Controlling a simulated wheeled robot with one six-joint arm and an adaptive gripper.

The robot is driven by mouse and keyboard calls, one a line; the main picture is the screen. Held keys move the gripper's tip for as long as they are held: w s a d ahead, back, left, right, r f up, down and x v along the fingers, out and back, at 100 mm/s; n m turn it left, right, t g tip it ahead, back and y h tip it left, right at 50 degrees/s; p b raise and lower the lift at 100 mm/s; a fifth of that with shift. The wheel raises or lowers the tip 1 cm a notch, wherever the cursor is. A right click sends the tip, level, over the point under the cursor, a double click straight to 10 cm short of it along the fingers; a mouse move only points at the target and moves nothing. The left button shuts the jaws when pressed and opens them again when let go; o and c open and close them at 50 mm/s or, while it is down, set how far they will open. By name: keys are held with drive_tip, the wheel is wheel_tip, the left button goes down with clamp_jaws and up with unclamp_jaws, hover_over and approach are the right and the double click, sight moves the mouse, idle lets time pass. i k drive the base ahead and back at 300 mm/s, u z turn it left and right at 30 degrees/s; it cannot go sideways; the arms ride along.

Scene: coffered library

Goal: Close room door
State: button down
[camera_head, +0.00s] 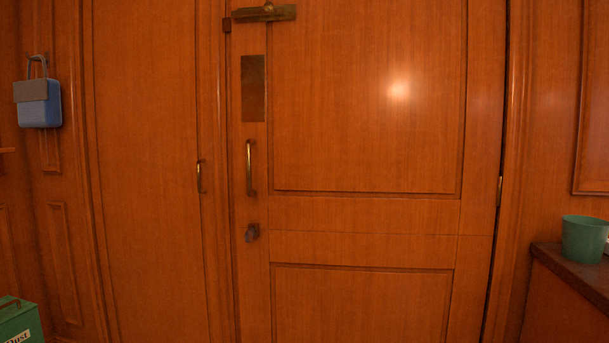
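A wooden panelled room door (365,215) fills the middle of the head view. It looks flush or nearly flush with its frame; I cannot tell whether it is latched. A dark narrow gap runs down its right edge, where a hinge (500,190) shows. On its left side are a brass pull handle (249,168), a dark brass plate (254,88) and a small knob (252,232). A brass latch or bolt (264,13) sits at the top left of the door. My gripper is not in view.
A plain wooden panel (150,170) with a small brass handle (200,176) stands left of the door. A blue and grey bag (38,103) hangs on the left wall. A green box (18,322) is at the lower left. A green pot (584,240) stands on a ledge (572,270) at right.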

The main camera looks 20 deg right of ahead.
sight(367, 134)
drive_tip(key=u, duration=0.1)
drive_tip(key=k, duration=0.1)
drive_tip(key=z, duration=1.1)
